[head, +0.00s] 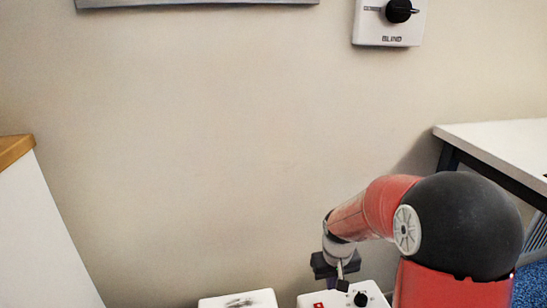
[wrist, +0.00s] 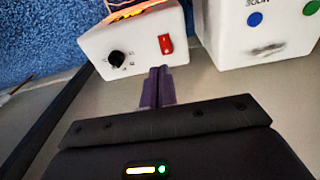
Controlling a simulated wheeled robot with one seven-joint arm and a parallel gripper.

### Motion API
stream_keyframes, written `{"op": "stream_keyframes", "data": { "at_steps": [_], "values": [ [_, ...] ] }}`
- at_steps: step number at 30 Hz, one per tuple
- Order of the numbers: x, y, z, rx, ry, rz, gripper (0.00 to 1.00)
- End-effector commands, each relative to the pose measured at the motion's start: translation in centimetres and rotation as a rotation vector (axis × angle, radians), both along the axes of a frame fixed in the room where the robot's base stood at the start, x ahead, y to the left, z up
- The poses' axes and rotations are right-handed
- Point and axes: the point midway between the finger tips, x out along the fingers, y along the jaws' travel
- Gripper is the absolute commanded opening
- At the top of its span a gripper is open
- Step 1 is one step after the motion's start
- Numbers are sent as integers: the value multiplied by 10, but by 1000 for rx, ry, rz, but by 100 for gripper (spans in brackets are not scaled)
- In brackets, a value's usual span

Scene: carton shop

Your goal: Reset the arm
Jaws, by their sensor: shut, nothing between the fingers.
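My gripper (head: 341,284) hangs at the end of my red arm, low in the head view, pointing down by a white box. In the wrist view its two purple fingers (wrist: 158,84) are together with nothing between them. The fingertips show just in front of the white box (wrist: 105,50) with a black knob (wrist: 116,58) and a red switch (wrist: 166,44). I cannot tell whether they touch it. The same box (head: 375,292) is partly cut off by the bottom edge of the head view.
A second white box (wrist: 215,50) with blue and green buttons stands beside the first. A wall control (head: 390,28) marked BLIND hangs at upper right. A white table (head: 500,145) stands right and a wood-topped cabinet (head: 40,240) left.

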Motion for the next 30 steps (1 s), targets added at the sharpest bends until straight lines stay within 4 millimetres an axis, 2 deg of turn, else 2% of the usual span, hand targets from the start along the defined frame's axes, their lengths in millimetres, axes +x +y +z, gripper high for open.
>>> {"op": "stream_keyframes", "data": {
  "at_steps": [1,3,6,12,18,21,25,30],
  "values": [
    [-11,0,26,-6,-37,-10,0],
    [-28,-1,54,-11,-76,-26,0],
    [-55,-1,90,-10,-132,-50,0],
    [-118,0,143,9,-245,-96,0],
    [-175,2,168,46,-340,-129,0],
    [-194,3,172,63,-372,-139,0],
    [-206,3,174,75,-391,-146,0],
    [-209,3,174,77,-394,-147,0]
  ]
}}
